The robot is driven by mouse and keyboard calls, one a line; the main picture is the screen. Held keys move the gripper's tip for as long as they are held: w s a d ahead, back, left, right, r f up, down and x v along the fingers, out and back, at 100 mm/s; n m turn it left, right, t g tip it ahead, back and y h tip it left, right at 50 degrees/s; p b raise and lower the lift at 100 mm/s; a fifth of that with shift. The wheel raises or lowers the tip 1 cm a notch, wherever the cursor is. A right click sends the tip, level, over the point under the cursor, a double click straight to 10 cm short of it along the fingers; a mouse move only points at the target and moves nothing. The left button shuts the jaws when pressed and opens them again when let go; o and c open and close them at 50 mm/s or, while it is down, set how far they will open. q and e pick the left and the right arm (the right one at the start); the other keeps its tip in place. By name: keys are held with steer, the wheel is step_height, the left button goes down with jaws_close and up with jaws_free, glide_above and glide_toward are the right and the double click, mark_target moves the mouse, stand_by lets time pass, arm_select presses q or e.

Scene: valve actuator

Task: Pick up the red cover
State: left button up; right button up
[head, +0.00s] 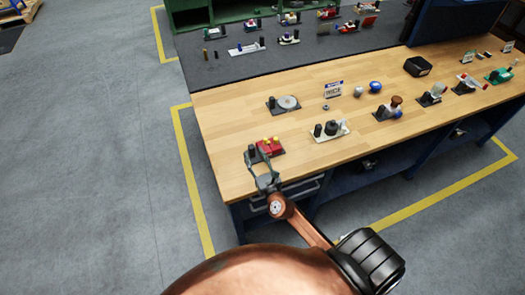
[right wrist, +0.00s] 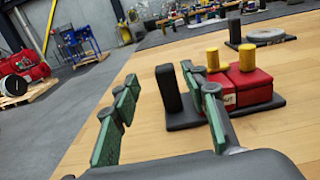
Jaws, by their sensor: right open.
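The red cover (head: 270,145) is a red block with two yellow knobs on top. It sits on a dark base plate (right wrist: 272,109) beside a black post (right wrist: 170,88), near the front left edge of the wooden table. My right gripper (head: 260,160) is open and empty, at the near side of the plate. In the right wrist view, the black post appears between the fingers. The red block (right wrist: 255,90) lies to the right of the right finger, which hides part of its left side. Contact cannot be told. My left gripper is not in view.
A plate with a round grey disc (head: 288,102) stands behind, and a plate with black and white parts (head: 331,130) stands to the right. Several other assemblies line the wooden table (head: 235,115).

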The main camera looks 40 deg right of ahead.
mark_target(253, 149)
steer(key=x, duration=0.5)
steer(key=shift+w+d+p, duration=0.1)
steer(key=shift+d+p, duration=0.2)
steer(key=shift+r, duration=0.1)
jaws_close()
stand_by(0.4)
